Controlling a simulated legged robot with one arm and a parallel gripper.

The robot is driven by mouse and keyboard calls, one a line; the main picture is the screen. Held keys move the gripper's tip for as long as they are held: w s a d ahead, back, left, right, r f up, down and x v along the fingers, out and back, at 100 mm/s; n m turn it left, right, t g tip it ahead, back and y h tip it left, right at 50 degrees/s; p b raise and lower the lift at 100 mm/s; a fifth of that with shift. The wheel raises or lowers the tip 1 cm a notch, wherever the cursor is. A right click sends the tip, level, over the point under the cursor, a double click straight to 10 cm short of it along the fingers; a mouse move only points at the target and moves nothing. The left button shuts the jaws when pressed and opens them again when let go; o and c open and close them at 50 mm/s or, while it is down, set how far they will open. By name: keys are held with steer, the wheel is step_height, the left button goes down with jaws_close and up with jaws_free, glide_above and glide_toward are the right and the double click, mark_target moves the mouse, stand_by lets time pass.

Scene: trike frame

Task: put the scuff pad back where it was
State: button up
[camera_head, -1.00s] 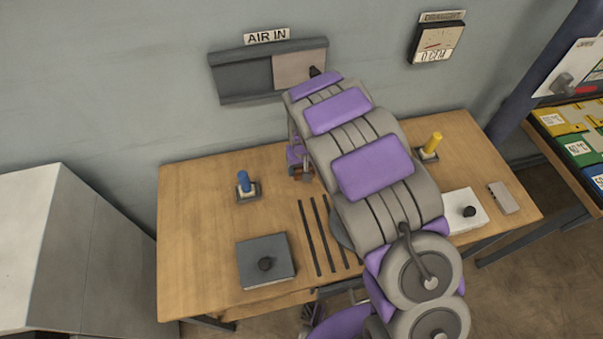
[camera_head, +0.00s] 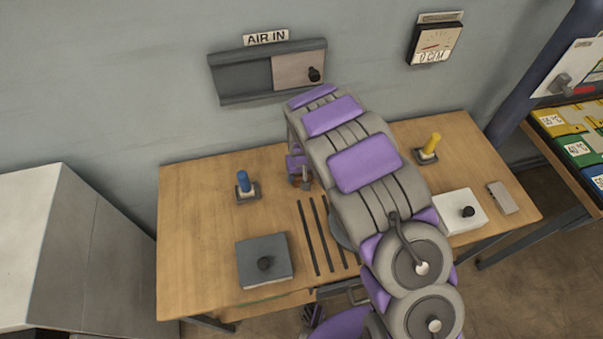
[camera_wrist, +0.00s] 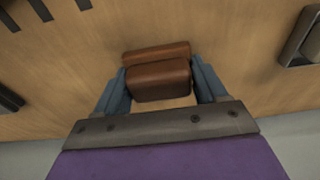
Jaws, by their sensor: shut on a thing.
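In the wrist view, my gripper (camera_wrist: 160,88) is shut on a brown block, which I take to be the scuff pad (camera_wrist: 160,80). The pad sits between the two blue-grey fingers, with two brown faces showing. Bare wooden tabletop lies beyond it; I cannot tell whether the pad touches the wood. The pad is not clearly visible there.
A blue peg (camera_head: 245,182) stands on a dark base at left. A yellow peg (camera_head: 431,144), white box (camera_head: 460,213) and small grey block (camera_head: 503,198) are at right.

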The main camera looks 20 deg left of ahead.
mark_target(302, 177)
steer(key=o, duration=1.2)
steer(key=shift+s+d+f, duration=0.2)
steer(key=shift+f, duration=0.15)
steer(key=shift+a+r+b, duration=0.1)
steer(key=shift+b, duration=0.25)
step_height(302, 177, up, 18)
steer(key=s+p, duration=0.1)
steer(key=p, duration=0.3)
steer(key=shift+s, duration=0.15)
steer(key=shift+d, duration=0.2)
